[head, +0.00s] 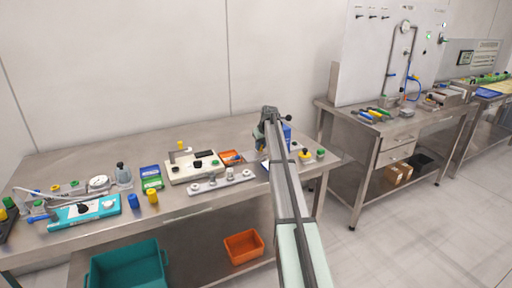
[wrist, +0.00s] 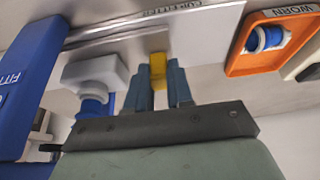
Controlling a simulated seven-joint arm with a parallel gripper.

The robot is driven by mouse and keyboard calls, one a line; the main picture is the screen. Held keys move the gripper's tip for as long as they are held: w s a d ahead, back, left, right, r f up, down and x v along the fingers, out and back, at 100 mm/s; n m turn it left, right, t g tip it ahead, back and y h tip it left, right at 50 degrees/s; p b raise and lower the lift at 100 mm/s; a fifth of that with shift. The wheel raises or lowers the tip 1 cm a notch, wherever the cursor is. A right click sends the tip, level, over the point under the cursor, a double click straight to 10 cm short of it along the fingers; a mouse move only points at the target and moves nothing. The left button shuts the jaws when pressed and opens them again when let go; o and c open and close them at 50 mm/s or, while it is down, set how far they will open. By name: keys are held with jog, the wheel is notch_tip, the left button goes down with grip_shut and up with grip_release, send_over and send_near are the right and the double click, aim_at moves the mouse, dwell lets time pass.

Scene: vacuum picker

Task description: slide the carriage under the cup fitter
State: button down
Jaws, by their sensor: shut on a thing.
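The cup fitter (wrist: 25,85), a blue upright body with partly cut-off lettering, stands at the left of the wrist view. It also shows as a blue block (head: 287,135) behind my arm in the head view. My gripper (wrist: 159,84) is shut on a small yellow piece (wrist: 158,66) beside that block. Whether the yellow piece joins the carriage is hidden. In the head view my wrist hides the fingertips and carriage.
An orange tray (wrist: 238,62) marked WORN holds a blue and white cup (wrist: 265,39), right of my gripper in the wrist view. A grey strip with fittings (head: 221,181) lies at the bench front. Yellow (head: 305,154) and green (head: 321,153) pieces stand right of my arm.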

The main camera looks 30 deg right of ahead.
jog(key=c, duration=1)
grip_release()
jog(key=v, duration=1.4)
jog(key=shift+f, duration=0.1)
